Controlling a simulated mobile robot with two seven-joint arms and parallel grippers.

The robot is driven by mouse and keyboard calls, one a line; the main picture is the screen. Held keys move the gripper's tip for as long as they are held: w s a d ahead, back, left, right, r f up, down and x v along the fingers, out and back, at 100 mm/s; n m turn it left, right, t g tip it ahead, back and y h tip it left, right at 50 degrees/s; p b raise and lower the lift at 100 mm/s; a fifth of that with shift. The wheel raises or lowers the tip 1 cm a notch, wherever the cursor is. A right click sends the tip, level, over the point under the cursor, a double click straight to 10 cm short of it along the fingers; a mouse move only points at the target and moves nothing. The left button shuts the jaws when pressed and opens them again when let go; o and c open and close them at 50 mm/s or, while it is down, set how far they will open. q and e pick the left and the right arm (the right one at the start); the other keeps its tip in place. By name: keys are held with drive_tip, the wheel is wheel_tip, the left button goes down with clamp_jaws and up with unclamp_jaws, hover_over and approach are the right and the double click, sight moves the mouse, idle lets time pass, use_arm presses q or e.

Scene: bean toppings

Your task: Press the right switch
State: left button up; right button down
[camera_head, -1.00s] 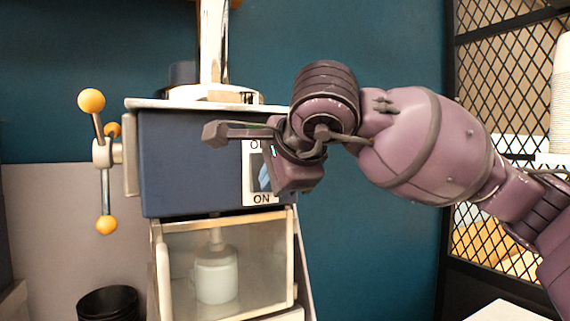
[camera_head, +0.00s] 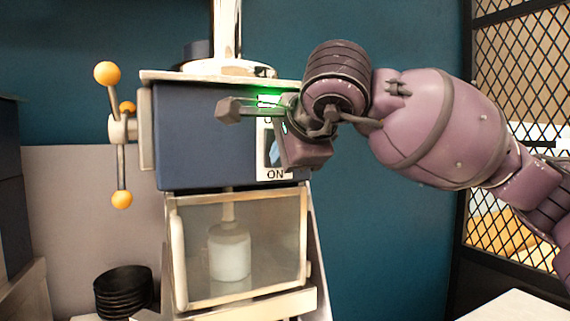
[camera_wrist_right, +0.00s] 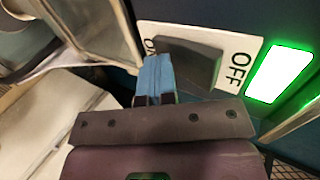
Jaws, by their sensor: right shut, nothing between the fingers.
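The switch is a dark grey rocker (camera_wrist_right: 205,62) on a white plate (camera_head: 275,174) marked ON and OFF, on the front of the blue machine (camera_head: 205,140). In the head view my right gripper (camera_head: 272,153) is in front of the switch and hides part of it. In the wrist view my right gripper (camera_wrist_right: 155,76) is shut and empty, its blue fingers at the ON end of the rocker. I cannot tell whether they touch it. A green light (camera_wrist_right: 283,72) glows beside the OFF mark; its glow also shows in the head view (camera_head: 268,98). My left gripper is out of view.
A handle with orange knobs (camera_head: 107,73) sticks out at the machine's left. Below is a clear-fronted chamber (camera_head: 275,235) with a white cylinder (camera_head: 230,255) inside. Black stacked bowls (camera_head: 123,285) stand at lower left. A mesh rack (camera_head: 490,210) stands at right.

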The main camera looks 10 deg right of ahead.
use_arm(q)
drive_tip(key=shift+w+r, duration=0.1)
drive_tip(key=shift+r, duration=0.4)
use_arm(e)
wheel_tip(320, 180, up, 2)
drive_tip(key=shift+s+d+f, duration=0.1)
idle(0.4)
